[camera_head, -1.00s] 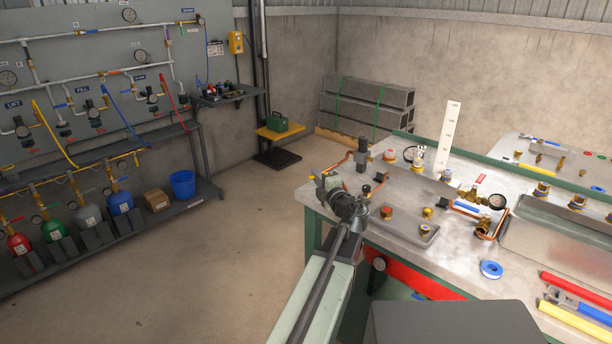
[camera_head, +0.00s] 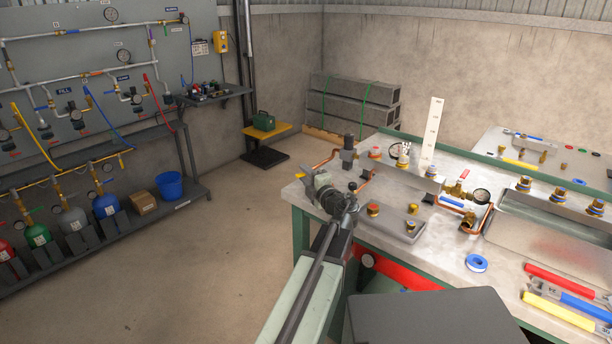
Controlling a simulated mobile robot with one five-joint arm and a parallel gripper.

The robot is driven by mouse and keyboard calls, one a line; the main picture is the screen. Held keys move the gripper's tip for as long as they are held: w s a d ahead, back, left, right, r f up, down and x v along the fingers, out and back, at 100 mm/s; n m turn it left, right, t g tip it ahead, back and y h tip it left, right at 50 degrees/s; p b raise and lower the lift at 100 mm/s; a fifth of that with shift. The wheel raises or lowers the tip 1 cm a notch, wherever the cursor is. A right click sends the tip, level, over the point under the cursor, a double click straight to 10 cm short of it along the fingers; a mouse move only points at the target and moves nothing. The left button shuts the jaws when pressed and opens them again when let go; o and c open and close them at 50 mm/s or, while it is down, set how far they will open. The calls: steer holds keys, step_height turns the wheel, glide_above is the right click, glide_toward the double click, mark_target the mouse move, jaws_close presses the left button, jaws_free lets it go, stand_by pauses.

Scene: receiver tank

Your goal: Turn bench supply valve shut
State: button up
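My gripper (camera_head: 322,182) is at the left end of the workbench (camera_head: 352,226), seen from behind along my arm. My own wrist hides most of its fingers, so I cannot tell whether it is open or shut. A small yellow part (camera_head: 300,174) shows just past it; I cannot tell whether this is a valve handle. A copper pipe (camera_head: 325,163) with a grey block fitting (camera_head: 348,153) is just beyond the gripper. No label identifies the bench supply valve.
A white upright scale (camera_head: 433,135) stands behind. Gas cylinders (camera_head: 105,205) are on a rack at left. The floor (camera_head: 215,260) between is clear.

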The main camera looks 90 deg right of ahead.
steer(key=v, duration=0.7)
steer(key=shift+s+a, duration=0.2)
steer(key=shift+a, duration=0.05)
